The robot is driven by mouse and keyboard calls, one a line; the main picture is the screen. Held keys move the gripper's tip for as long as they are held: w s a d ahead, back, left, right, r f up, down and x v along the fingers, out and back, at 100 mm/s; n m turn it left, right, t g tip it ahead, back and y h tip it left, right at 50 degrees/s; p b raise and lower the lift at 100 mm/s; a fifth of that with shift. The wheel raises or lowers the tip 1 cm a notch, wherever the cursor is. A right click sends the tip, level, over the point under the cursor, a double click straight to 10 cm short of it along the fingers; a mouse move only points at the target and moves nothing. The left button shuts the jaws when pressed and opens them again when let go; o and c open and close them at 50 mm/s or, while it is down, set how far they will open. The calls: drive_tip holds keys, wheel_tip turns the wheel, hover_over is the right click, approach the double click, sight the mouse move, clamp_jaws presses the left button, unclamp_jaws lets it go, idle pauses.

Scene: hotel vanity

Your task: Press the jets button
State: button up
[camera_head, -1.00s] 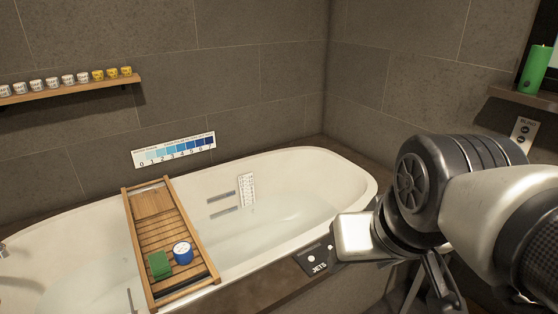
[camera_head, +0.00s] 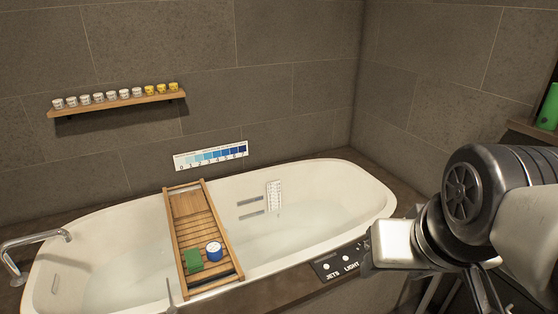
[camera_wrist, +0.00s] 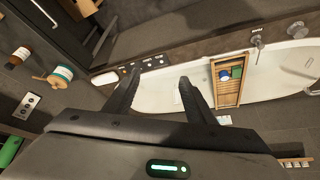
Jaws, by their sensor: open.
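The jets button (camera_head: 326,266) is a small round white button above the word JETS on a dark panel (camera_head: 340,262) on the tub's front ledge. A second button, labelled LIGHT, sits to its right. The panel's right end is partly hidden by my arm. In the wrist view the panel shows as a dark strip (camera_wrist: 150,63) with small buttons beyond my left finger; I cannot tell there which button is jets. My gripper (camera_wrist: 160,78) is open and empty, its two dark fingers apart, with the tub's edge beyond them. It appears apart from the panel.
The white bathtub (camera_head: 110,225) holds water. A wooden tray (camera_head: 186,207) spans it, carrying a green block (camera_head: 193,261) and a blue-and-white tin (camera_head: 214,251). A shelf (camera_head: 120,106) of small cups is on the back wall. A green candle (camera_head: 549,108) stands far right.

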clamp_jaws()
idle(1.5)
